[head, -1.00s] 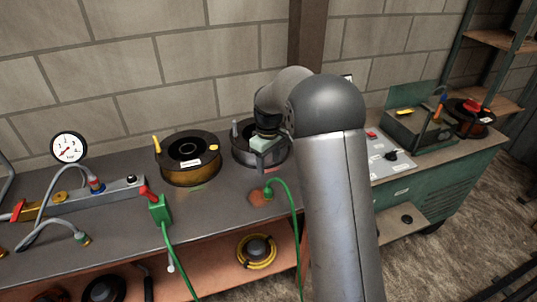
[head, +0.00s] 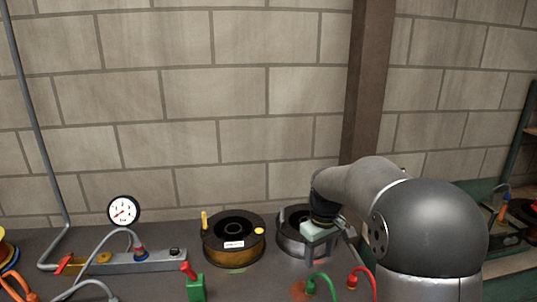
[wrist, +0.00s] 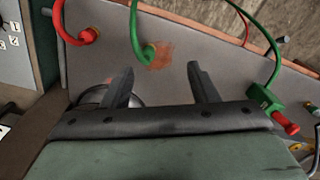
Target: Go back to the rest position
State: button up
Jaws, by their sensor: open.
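My gripper (head: 330,250) is at the end of my arm, above the bench by the grey-wound spool (head: 292,236), which it partly hides in the head view. In the wrist view my gripper (wrist: 158,76) shows its two dark fingers apart, with nothing between them. Beyond the fingers lie the bench top and a rusty orange patch (wrist: 160,54). A green hose end (wrist: 149,50) stands at that patch, and a red hose end (wrist: 89,35) is to its left. A round metal rim shows behind the left finger.
A yellow-wound spool (head: 233,240), a pressure gauge (head: 123,210), a metal manifold bar (head: 155,261) and a green block with a red lever (head: 195,288) stand on the bench left of my arm. A brown post (head: 366,85) runs up the block wall behind.

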jog(key=s+f+m, duration=0.1)
jog(key=s+m, duration=0.4)
jog(key=s, duration=2.3)
jog(key=shift+s+a+f+m, duration=0.25)
jog(key=shift+m, duration=0.15)
